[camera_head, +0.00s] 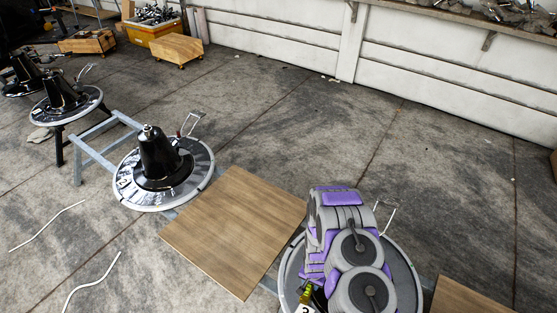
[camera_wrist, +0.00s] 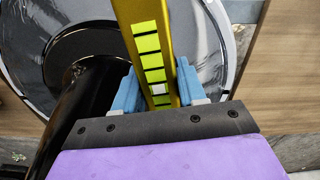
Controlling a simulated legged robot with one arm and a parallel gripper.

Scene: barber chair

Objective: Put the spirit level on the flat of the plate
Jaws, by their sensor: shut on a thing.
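My gripper (camera_wrist: 157,78) has its blue fingers shut on the yellow spirit level (camera_wrist: 150,50), which carries a row of bright green marks. The level runs away from me, over a round grey plate (camera_wrist: 24,62) with a black cone at its left. Whether the level touches the plate is unclear. In the head view the nearest plate (camera_head: 404,268), labelled 3, lies mostly hidden beneath my purple and grey arm. A small yellow piece of the level (camera_head: 305,293) shows at the arm's lower left. Another plate (camera_head: 203,165), labelled 2, with an upright black cone, stands farther left.
A wooden board (camera_head: 235,230) lies between the two nearer plates, and another (camera_head: 468,298) is at lower right. Farther plates stand at upper left. A yellow crate (camera_head: 152,36) and a wooden box (camera_head: 177,49) are near the wall. White cables (camera_head: 92,281) lie at left.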

